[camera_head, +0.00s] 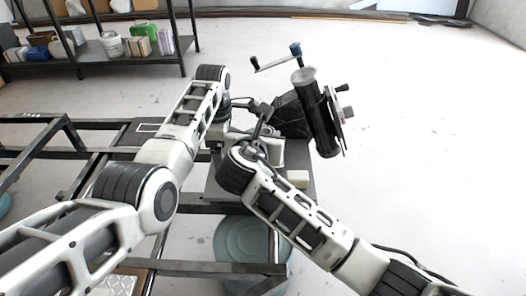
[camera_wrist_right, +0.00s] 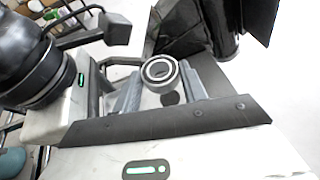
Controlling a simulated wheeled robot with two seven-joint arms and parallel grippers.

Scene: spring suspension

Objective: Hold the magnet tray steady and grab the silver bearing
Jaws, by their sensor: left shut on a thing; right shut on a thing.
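The silver bearing (camera_wrist_right: 160,72) is a metal ring between the two fingers of my right gripper (camera_wrist_right: 163,88), which is shut on it. A pale surface with a dark round spot (camera_wrist_right: 170,98) shows just below the ring and looks like part of the magnet tray, mostly hidden by the gripper. My left gripper's white body (camera_wrist_right: 85,82) with a green light is close on the left in the right wrist view. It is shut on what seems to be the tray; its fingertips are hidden. In the head view both grippers meet over the bench, and the bearing is too small to make out.
A small cream block (camera_head: 298,179) lies on the bench's right side. A teal drum (camera_head: 242,250) is below. A shelf (camera_head: 130,55) with containers stands at the back left.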

